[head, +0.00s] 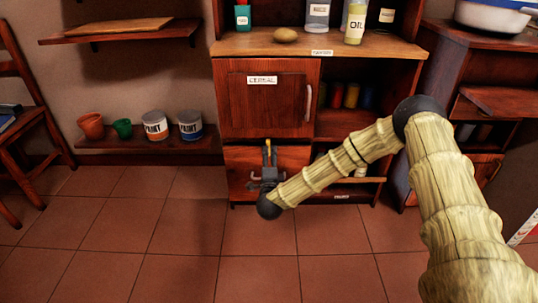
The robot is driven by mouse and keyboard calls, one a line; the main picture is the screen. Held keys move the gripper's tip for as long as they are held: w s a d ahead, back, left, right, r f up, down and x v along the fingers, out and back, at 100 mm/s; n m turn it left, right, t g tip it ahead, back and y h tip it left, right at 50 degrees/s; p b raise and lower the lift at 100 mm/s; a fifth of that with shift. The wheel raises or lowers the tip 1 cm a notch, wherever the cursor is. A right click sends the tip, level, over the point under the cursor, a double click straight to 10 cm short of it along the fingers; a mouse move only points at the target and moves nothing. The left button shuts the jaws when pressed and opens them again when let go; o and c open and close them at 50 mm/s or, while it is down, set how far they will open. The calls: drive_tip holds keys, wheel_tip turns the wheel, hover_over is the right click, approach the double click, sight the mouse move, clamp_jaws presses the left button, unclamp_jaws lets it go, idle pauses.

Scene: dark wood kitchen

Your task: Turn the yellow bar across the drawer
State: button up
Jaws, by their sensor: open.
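The drawer (240,161) is the reddish-brown wooden front low in the cabinet, under the door labelled CEREAL. A small bit of the yellow bar (268,142) shows upright at the top of the drawer front. The rest of it is hidden behind my gripper. My gripper (269,155) is dark grey, in front of the drawer with its fingers pointing up. It is open, and the yellow bit shows at its fingertips. I cannot tell whether the fingers touch it. A grey handle (254,178) shows on the drawer beside my gripper.
The CEREAL door (262,108) above the drawer is shut. Open shelves with jars (351,95) stand to the right, partly behind my arm. A low shelf (180,141) with pots and PAINT cans is at left. The tiled floor (180,235) in front is clear.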

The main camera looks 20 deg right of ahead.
drive_tip(key=shift+v, duration=2.5)
drive_tip(key=s+a+f+n+g+y, duration=0.4)
drive_tip(key=s+a+f+n, duration=0.2)
drive_tip(key=s+f, duration=0.35)
drive_tip(key=s+a+f+n+g+y, duration=0.3)
drive_tip(key=s+a+f+n, duration=0.25)
drive_tip(key=s+f, duration=0.45)
drive_tip(key=s+d+f+n+g, duration=0.2)
drive_tip(key=s+n+g, duration=0.1)
drive_tip(key=s, duration=0.6)
drive_tip(key=s+d+f+n+g, duration=0.2)
drive_tip(key=s+n+g, duration=0.1)
drive_tip(key=s, duration=0.7)
drive_tip(key=s+d+n+g+h+p, duration=0.15)
drive_tip(key=s+d+n+g, duration=0.4)
drive_tip(key=s, duration=0.85)
wheel_tip(320, 180, up, 39)
drive_tip(key=d+m+t+p, duration=0.1)
drive_tip(key=m+p, duration=0.1)
drive_tip(key=p, duration=3.5)
drive_tip(key=shift+w+d+p, duration=0.15)
drive_tip(key=shift+d+p, duration=0.15)
drive_tip(key=shift+d, duration=0.05)
drive_tip(key=shift+f+h, duration=0.15)
drive_tip(key=shift+h, duration=0.1)
